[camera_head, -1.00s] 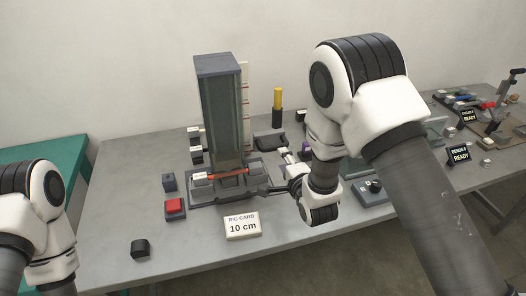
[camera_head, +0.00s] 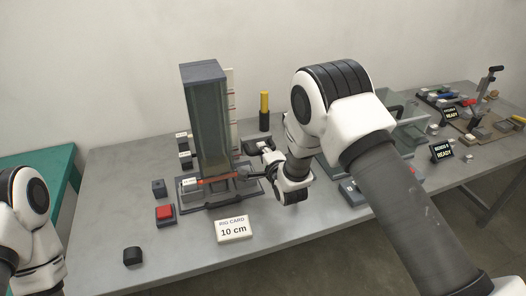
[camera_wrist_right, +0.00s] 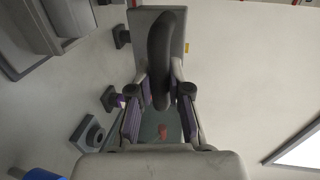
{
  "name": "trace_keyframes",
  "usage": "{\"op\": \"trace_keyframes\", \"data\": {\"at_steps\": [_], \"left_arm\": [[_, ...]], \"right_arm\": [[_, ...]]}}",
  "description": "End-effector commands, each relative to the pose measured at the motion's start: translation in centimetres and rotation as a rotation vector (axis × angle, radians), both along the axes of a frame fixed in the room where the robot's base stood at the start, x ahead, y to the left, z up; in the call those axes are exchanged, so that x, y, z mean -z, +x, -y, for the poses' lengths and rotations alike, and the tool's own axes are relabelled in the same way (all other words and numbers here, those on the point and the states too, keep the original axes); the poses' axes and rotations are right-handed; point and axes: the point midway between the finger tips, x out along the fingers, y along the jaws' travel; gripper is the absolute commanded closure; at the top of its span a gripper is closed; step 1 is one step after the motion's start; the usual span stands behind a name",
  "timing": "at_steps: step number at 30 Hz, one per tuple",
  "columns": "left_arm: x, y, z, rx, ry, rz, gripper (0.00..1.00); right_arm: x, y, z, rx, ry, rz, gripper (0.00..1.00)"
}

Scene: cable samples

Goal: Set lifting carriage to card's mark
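The lifting rig has a tall dark glass-sided column (camera_head: 208,125) with a pale marked scale (camera_head: 232,110) along its right edge. An orange-red bar (camera_head: 218,180) crosses it low down, near the base (camera_head: 190,208); the carriage is hard to make out there. The white card (camera_head: 234,229) in front reads "RIG CARD 10 cm". My left gripper is out of view.
A red button (camera_head: 165,213), a dark block (camera_head: 158,187) and a black piece (camera_head: 133,256) are left of the rig. A yellow-topped post (camera_head: 264,108) stands behind right. "READY" signs (camera_head: 441,151) are farther right.

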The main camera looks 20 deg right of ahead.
Motion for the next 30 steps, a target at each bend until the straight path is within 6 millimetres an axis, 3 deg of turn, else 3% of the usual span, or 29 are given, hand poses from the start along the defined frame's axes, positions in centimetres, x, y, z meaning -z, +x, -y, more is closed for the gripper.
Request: {"op": "trace_keyframes", "data": {"at_steps": [4, 7, 15, 18, 29, 30], "left_arm": [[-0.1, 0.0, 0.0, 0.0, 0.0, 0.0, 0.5], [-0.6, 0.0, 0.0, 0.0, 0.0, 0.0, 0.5], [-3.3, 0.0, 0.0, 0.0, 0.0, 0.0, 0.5], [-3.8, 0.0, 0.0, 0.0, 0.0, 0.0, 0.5], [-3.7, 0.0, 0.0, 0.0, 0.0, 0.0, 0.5], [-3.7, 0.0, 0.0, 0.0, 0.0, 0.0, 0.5]], "right_arm": [[-0.1, 0.0, 0.0, 0.0, 0.0, 0.0, 1.0], [-1.3, 0.0, 0.0, 0.0, 0.0, 0.003, 1.0], [-8.3, 0.2, 0.0, 0.0, 0.0, 0.012, 1.0], [-9.7, 0.1, 0.0, 0.0, 0.0, 0.008, 1.0], [-10.1, 0.0, 0.0, 0.0, 0.0, 0.002, 1.0], [-10.1, 0.0, 0.0, 0.0, 0.0, 0.001, 0.79]]}}
